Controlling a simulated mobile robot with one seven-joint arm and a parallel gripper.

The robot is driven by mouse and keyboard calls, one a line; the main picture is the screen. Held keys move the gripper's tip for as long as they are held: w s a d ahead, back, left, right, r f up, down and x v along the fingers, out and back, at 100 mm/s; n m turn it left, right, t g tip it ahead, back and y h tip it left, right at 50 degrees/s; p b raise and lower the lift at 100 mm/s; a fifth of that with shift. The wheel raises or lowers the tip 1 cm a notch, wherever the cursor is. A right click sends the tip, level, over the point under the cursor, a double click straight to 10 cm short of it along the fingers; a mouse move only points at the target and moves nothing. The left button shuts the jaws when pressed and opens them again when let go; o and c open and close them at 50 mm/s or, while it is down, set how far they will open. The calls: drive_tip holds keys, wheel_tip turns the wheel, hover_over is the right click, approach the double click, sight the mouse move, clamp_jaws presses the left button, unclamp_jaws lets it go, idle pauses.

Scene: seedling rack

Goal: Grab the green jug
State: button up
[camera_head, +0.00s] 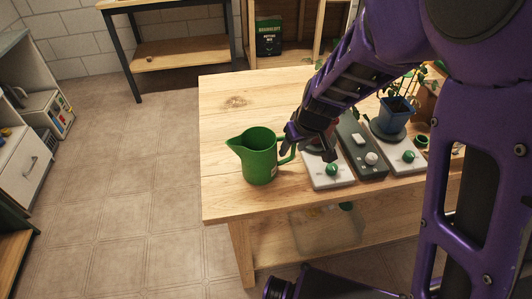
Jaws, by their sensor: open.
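The green jug (259,158) stands upright on the wooden table (237,199), near its left front part. Its spout points left and its handle is on the right side. My gripper (295,148) is open at the jug's handle, coming in from the upper right. The fingers partly overlap the handle in the picture. I cannot tell whether they touch it or whether the handle lies between them.
Switch boxes with round green and white knobs, such as the left white one (328,172), sit just right of the jug. The table left of and behind the jug is clear.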

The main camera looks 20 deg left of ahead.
drive_tip(key=shift+w+f, duration=0.1)
drive_tip(key=shift+f, duration=0.05)
drive_tip(key=shift+c, duration=0.2)
clamp_jaws()
idle(1.2)
